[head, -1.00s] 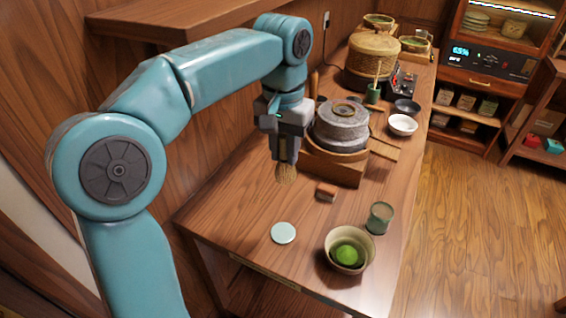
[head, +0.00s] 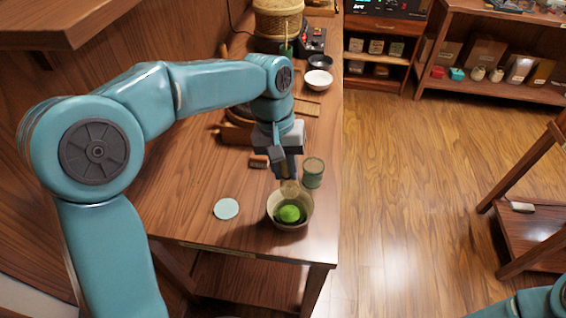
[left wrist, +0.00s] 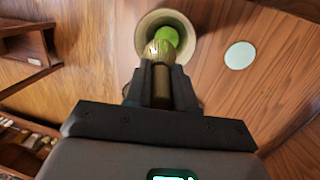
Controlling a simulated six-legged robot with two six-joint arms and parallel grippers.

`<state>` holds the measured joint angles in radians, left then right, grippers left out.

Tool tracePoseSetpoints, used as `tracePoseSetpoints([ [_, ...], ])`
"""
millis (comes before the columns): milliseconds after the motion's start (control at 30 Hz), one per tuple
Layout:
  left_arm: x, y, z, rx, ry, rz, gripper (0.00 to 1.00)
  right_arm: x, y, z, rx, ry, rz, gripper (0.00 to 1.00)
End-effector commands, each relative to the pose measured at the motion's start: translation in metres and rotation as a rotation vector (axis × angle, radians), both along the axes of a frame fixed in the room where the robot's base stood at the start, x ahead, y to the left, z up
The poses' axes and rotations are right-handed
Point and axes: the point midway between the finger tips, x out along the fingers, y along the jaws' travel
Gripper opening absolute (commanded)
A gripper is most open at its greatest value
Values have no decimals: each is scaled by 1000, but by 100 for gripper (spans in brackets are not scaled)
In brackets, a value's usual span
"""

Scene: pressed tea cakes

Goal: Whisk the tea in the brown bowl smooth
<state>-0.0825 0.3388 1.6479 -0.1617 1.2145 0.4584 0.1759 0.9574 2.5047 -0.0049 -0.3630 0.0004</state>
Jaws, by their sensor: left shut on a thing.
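The brown bowl (head: 290,228) stands near the front right of the wooden table, with bright green tea (head: 290,214) in it. It also shows at the top of the left wrist view (left wrist: 142,38). My left gripper (head: 284,172) is shut on the tan whisk (head: 290,188), tines downward. In the left wrist view the whisk handle (left wrist: 161,86) sits between the fingers, and the tines (left wrist: 158,53) overlap the bowl opening. I cannot tell whether the tines touch the tea. My right gripper is out of view; only part of my right arm shows at the bottom right.
A green-grey cup (head: 313,174) stands close behind the bowl. A pale round disc (head: 226,209) lies left of it. A small brown block (head: 259,161) lies behind, near the gripper. A white bowl (head: 318,80) is farther back. The table's right edge is close to the bowl.

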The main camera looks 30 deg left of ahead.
Motion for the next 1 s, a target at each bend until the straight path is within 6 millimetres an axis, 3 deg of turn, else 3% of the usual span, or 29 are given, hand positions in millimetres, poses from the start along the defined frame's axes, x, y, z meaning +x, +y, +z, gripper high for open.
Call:
tracePoseSetpoints([
  [400, 2, 10, -40, 0, 0, 1, 0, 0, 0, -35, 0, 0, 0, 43],
  [1000, 0, -1, -90, 1, 0, -1, 0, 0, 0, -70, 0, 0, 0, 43],
])
